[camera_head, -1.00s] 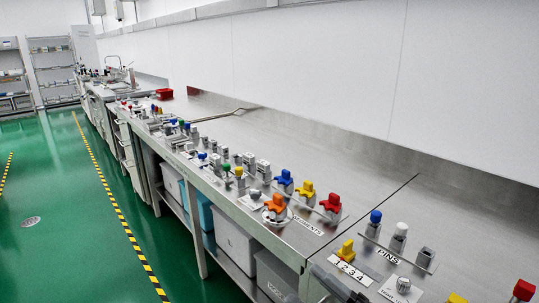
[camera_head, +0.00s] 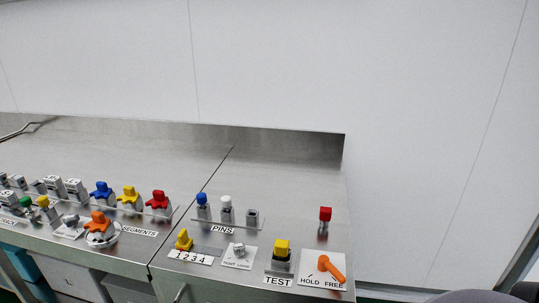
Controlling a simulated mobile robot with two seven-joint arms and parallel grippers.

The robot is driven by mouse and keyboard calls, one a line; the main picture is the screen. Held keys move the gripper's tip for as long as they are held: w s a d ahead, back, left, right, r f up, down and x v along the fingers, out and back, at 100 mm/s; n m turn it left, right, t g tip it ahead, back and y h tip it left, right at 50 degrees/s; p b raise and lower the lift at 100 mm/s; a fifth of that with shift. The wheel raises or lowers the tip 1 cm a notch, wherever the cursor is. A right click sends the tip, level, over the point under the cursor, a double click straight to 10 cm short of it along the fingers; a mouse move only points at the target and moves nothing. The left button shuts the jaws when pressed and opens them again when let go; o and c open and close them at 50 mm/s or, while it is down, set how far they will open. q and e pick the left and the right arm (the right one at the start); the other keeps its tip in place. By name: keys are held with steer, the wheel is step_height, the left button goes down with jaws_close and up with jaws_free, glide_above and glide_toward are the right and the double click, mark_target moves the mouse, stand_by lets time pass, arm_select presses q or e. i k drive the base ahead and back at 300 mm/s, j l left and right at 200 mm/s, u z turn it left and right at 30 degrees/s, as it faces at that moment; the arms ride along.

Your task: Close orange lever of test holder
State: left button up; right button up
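The orange lever (camera_head: 331,268) sits on a white plate marked HOLD FREE (camera_head: 312,281) at the front right corner of the steel bench. Its handle slants down to the right, toward the FREE side. To its left stands the test holder (camera_head: 281,259), a grey block with a yellow top, behind a TEST label. Neither gripper shows in the head view; a dark rounded shape at the bottom right edge may be part of my own body.
Left of the holder are a knob plate (camera_head: 239,256), a yellow part (camera_head: 183,240) by the 1 2 3 4 label, and the PINS row (camera_head: 227,216). A red-topped block (camera_head: 324,219) stands behind the lever. The bench's back area is bare, against a white wall.

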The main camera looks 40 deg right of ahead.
mark_target(332, 272)
steer(key=z, duration=1.95)
steer(key=k+l+z, duration=0.1)
steer(key=z, duration=0.3)
steer(key=k+z, duration=0.1)
steer(key=z, duration=0.25)
